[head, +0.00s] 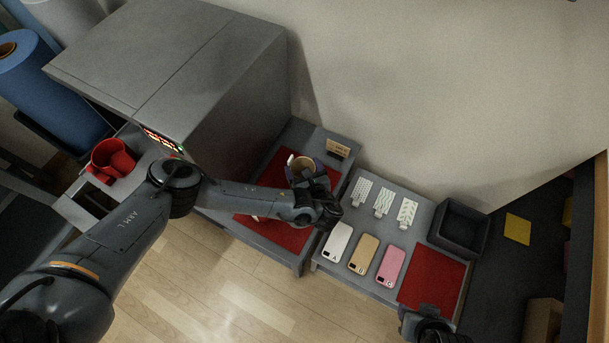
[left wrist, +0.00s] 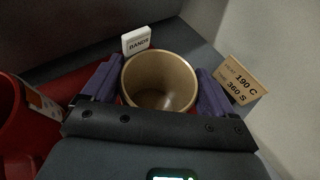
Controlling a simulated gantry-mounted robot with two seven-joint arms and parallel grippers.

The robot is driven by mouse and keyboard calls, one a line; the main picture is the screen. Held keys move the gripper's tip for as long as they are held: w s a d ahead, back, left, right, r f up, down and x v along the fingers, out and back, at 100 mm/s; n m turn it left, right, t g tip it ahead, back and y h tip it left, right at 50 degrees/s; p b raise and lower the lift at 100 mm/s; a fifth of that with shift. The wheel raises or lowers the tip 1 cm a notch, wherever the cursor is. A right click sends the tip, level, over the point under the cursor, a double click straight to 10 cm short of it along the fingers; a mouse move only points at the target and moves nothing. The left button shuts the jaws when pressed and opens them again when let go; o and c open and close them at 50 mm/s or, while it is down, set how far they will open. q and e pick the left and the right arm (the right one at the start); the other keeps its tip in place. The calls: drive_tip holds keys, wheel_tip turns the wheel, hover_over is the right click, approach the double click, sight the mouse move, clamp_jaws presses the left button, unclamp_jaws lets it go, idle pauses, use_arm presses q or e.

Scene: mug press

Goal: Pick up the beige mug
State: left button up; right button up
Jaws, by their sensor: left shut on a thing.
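The beige mug (head: 301,162) stands out at the end of my left arm in the head view, over the red mat (head: 283,238) beside the press. In the left wrist view the mug (left wrist: 160,78) opens toward the camera and looks empty. The purple fingers of my left gripper (left wrist: 158,92) are closed on its two sides. In the head view my left wrist partly covers the mug and the left gripper (head: 304,175). Whether the mug's base touches the mat is hidden. My right gripper (head: 432,325) is at the bottom edge; its fingers cannot be made out clearly.
A large grey press (head: 190,75) stands left of the mug, with a red mug (head: 112,160) on its front ledge. A small sign (head: 338,149) and a "BANDS" block (left wrist: 136,41) are close by. Phone cases (head: 364,250), a dark bin (head: 459,228) and another red mat (head: 431,279) lie right.

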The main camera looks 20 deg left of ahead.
use_arm(q)
drive_tip(key=c, duration=0.4)
drive_tip(key=shift+r, duration=0.2)
